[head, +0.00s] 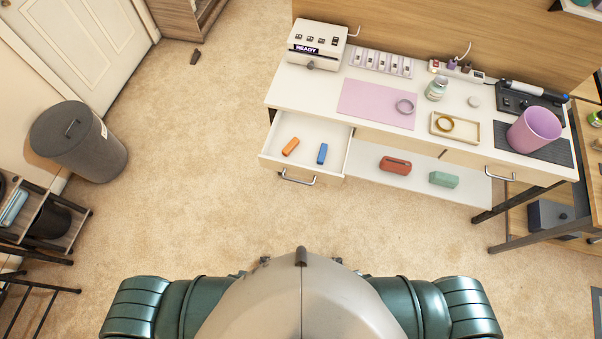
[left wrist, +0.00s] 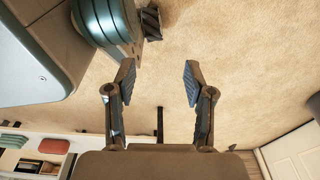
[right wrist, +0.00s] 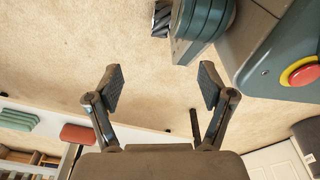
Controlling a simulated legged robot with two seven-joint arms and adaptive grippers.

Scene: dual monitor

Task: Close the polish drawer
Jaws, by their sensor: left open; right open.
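A white drawer (head: 267,159) stands pulled out from the left end of the desk in the head view. It holds an orange block (head: 290,147) and a blue block (head: 322,153), and its metal handle (head: 297,178) faces me. A second, shut drawer front with its own handle (head: 500,175) is at the right end. My left gripper (left wrist: 158,80) is open and empty in the left wrist view, over carpet. My right gripper (right wrist: 161,85) is open and empty in the right wrist view. Neither gripper shows in the head view, and both are apart from the drawer.
The desk top carries a labelled white box (head: 316,45), pink mat (head: 377,103), tray (head: 461,128) and purple cup (head: 534,130). A lower shelf holds a red case (head: 395,164) and green box (head: 443,179). A grey bin (head: 78,141) stands left. Carpet before the drawer is clear.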

